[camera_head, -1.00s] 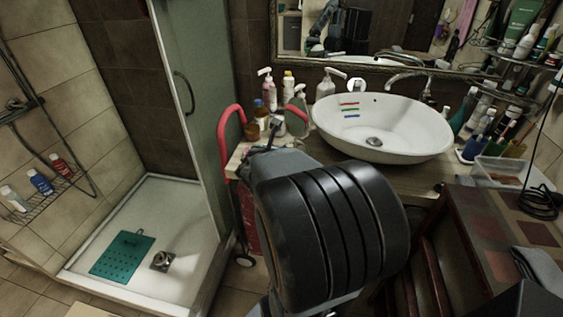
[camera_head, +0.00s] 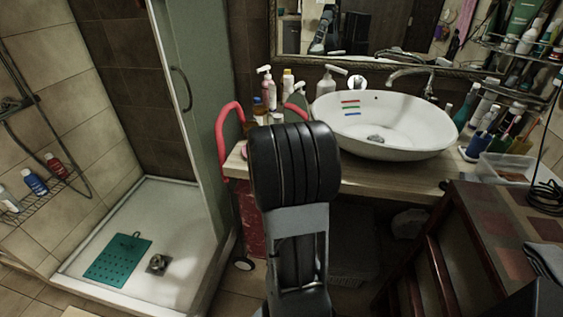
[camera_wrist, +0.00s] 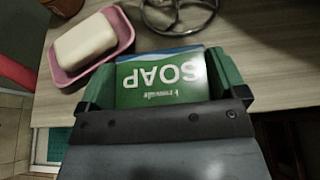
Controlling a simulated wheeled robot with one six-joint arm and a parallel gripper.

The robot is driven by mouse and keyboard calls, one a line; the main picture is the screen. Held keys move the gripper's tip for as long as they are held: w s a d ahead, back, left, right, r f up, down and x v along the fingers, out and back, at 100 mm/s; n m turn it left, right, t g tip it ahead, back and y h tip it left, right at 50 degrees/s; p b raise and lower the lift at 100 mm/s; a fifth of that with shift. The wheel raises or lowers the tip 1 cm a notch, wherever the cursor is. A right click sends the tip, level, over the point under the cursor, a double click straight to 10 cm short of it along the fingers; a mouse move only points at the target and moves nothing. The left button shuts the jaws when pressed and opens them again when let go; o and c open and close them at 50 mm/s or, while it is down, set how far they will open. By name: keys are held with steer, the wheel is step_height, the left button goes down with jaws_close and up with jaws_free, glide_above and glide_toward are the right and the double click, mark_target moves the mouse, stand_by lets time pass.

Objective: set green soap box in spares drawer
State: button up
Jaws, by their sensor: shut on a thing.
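The green soap box (camera_wrist: 158,82) has white SOAP lettering that reads upside down in the wrist view. My gripper (camera_wrist: 162,70) is shut on it, with one green-edged finger on each side. The box is over or on the front part of the wooden counter (camera_wrist: 265,70); I cannot tell whether it touches. In the head view my arm hides the gripper and box. No drawer labelled as spares can be made out. A dark wooden cabinet (camera_head: 487,235) stands at the right in the head view.
A pink dish (camera_wrist: 123,33) with a white soap bar (camera_wrist: 86,42) is close at left of the box. A round metal stand (camera_wrist: 180,14) is just behind. The white basin (camera_head: 425,135) and bottles stand on the counter. A red trolley (camera_head: 222,135) is at left.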

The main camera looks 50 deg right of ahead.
steer(key=shift+f+b, duration=0.2)
steer(key=shift+b, duration=0.1)
steer(key=o, duration=0.7)
steer(key=shift+c, duration=0.2)
steer(key=shift+r, duration=0.15)
steer(key=shift+a+r+p, duration=0.1)
steer(key=shift+r+p, duration=0.1)
steer(key=shift+p, duration=0.25)
steer(key=b+v, duration=0.2)
steer(key=v, duration=0.9)
steer(key=shift+s+a, duration=0.25)
steer(key=shift+a, duration=0.05)
